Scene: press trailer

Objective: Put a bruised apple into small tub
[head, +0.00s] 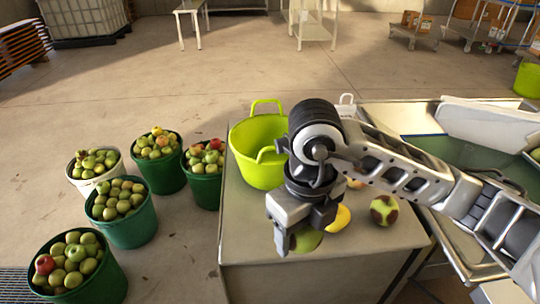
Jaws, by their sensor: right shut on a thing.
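My right gripper (301,226) is over the front part of the metal table, pointing down and shut on a green apple (309,241). The gripper partly hides this apple, and I cannot see whether it is bruised. A green apple with dark brown bruise patches (384,210) lies on the table to the right of the gripper. A lime-green tub (254,155) with two handles stands at the table's back left, behind the gripper; its inside is mostly hidden. My left gripper is not in view.
A yellow fruit (340,219) lies close beside the gripper. The metal table (265,238) is bare at its front left. Several green buckets of apples (130,230) and a whitish one (94,184) stand on the floor to the left. A metal trough (450,250) adjoins on the right.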

